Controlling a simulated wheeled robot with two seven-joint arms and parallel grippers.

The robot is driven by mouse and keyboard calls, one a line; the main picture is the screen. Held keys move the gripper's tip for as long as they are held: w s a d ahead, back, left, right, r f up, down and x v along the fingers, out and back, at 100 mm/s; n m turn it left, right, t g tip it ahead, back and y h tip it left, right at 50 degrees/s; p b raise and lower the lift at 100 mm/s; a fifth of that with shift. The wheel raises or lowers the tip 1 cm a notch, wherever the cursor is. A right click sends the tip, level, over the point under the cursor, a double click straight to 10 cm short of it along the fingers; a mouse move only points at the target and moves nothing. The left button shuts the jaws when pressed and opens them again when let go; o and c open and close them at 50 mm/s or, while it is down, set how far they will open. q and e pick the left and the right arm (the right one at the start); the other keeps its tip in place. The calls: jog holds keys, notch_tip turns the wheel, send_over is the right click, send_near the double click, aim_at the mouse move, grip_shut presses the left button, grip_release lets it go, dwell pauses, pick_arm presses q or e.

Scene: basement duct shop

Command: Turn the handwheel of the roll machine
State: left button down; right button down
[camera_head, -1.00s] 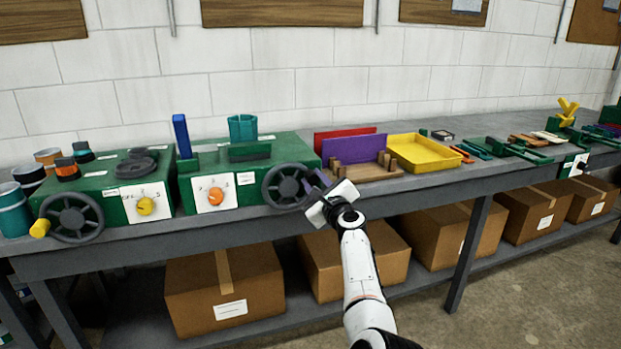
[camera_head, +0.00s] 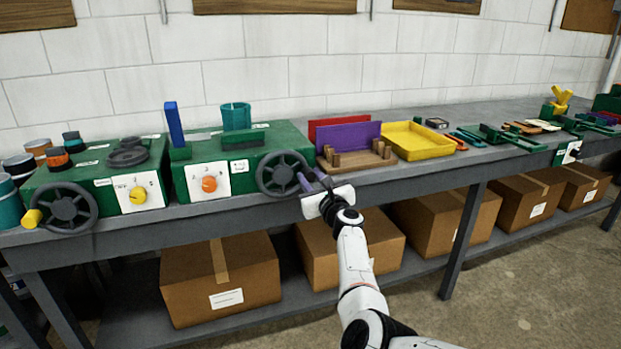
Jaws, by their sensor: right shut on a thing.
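Two green machines stand on the bench, each with a dark handwheel on its front. The right-hand machine (camera_head: 250,163) has an orange knob (camera_head: 209,184) on a white plate, and its spoked handwheel (camera_head: 284,173) faces me at its right front corner. The left-hand machine (camera_head: 92,170) has a yellow knob and a handwheel (camera_head: 64,207) with a yellow handle (camera_head: 32,218). My left gripper is not in view.
Right of the held wheel stand a wooden rack (camera_head: 356,158) with purple and red panels and a yellow tray (camera_head: 417,141). The grey bench edge runs just behind my gripper. Cardboard boxes (camera_head: 222,280) fill the shelf below.

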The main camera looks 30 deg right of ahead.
jog(key=shift+d, duration=0.1)
jog(key=c, duration=1.7)
grip_release()
jog(key=shift+s+p, duration=0.25)
jog(key=shift+p, duration=0.05)
jog(key=s+p, duration=0.1)
jog(key=s, duration=0.2)
jog(key=s+a+p, duration=0.1)
jog(key=s, duration=0.2)
jog(key=s+a+p, duration=0.1)
jog(key=s, duration=0.2)
jog(key=shift+s, duration=0.3)
